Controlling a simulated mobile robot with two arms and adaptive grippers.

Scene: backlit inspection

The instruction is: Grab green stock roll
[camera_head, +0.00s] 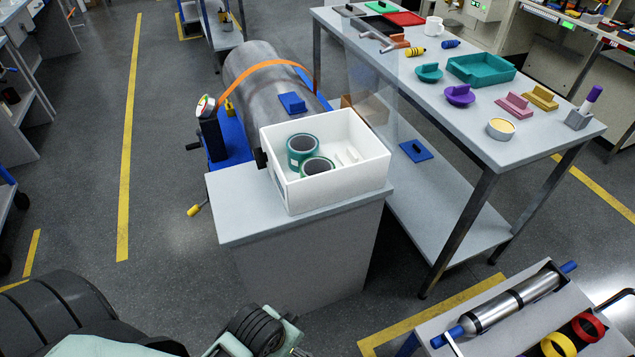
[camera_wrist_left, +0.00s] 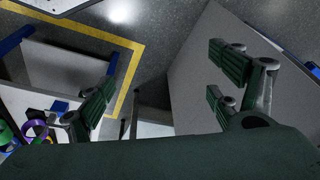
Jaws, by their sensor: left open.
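Two green stock rolls stand in the white bin, one behind (camera_head: 302,148) and one in front (camera_head: 317,167), with dark hollow centres. Their lower parts are hidden by the bin's front wall. The white bin (camera_head: 340,188) sits on a grey cabinet (camera_head: 300,215). My left gripper (camera_wrist_left: 163,95) shows in the left wrist view with its fingers spread wide and nothing between them. In the head view only part of my left arm shows at the bottom, nearer than the cabinet; the fingertips cannot be made out there. My right gripper is not in view.
A large grey cylinder (camera_head: 262,80) with an orange band lies behind the bin. A grey table (camera_head: 455,110) with coloured parts stands right. A stand with a metal roller (camera_head: 510,300) and red and yellow rings is at lower right. Floor left is clear.

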